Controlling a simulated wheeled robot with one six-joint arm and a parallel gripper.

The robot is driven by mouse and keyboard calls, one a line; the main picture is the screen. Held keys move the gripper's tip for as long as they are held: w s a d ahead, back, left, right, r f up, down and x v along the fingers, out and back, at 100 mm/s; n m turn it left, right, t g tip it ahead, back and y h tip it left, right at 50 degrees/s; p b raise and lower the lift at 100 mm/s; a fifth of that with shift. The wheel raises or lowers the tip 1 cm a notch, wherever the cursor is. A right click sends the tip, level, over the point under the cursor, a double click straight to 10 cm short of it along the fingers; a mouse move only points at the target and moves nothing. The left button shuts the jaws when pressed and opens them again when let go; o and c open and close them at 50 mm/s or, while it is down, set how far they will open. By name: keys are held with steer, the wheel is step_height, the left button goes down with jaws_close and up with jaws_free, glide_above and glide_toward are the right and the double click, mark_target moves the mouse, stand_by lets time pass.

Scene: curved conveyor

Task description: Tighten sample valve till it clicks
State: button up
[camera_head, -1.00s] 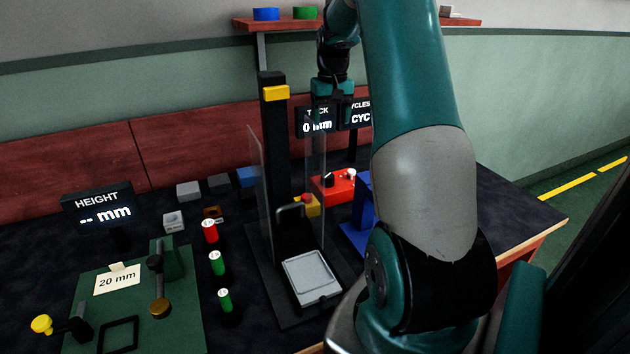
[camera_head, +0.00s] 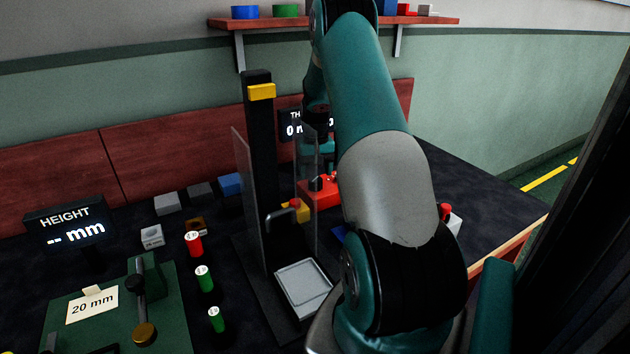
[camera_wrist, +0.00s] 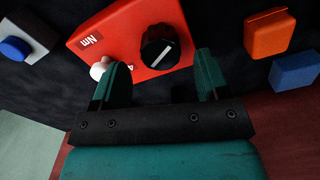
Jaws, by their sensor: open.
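A red box (camera_head: 322,196) marked "Nm" stands on the dark bench behind the clear-panelled press. In the wrist view the red box (camera_wrist: 110,35) carries a black round knob (camera_wrist: 158,50) with a white pointer line and a white knob (camera_wrist: 98,70) at its lower left edge. No part is labelled as the sample valve, so I cannot tell which it is. My gripper (camera_wrist: 161,62) is open and empty. The black knob shows between its fingertips, a little beyond them; no contact is visible. In the head view my gripper (camera_head: 318,155) is partly hidden by the clear panel.
The press column (camera_head: 262,160) and its clear panels stand close left of my gripper. An orange block (camera_wrist: 268,30) and a blue block (camera_wrist: 296,70) lie to the right in the wrist view. A "20 mm" fixture (camera_head: 120,310) is at front left. The bench's right side is mostly clear.

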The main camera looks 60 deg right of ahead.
steer(key=shift+f, duration=1.8)
steer(key=c, duration=0.9)
steer(key=shift+m+p, duration=0.5)
steer(key=shift+m, duration=1.5)
steer(key=shift+c, duration=0.2)
steer(key=o, duration=0.9)
steer(key=shift+o, duration=0.2)
steer(key=shift+r, duration=0.1)
step_height(320, 180, up, 17)
steer(key=shift+r, duration=0.15)
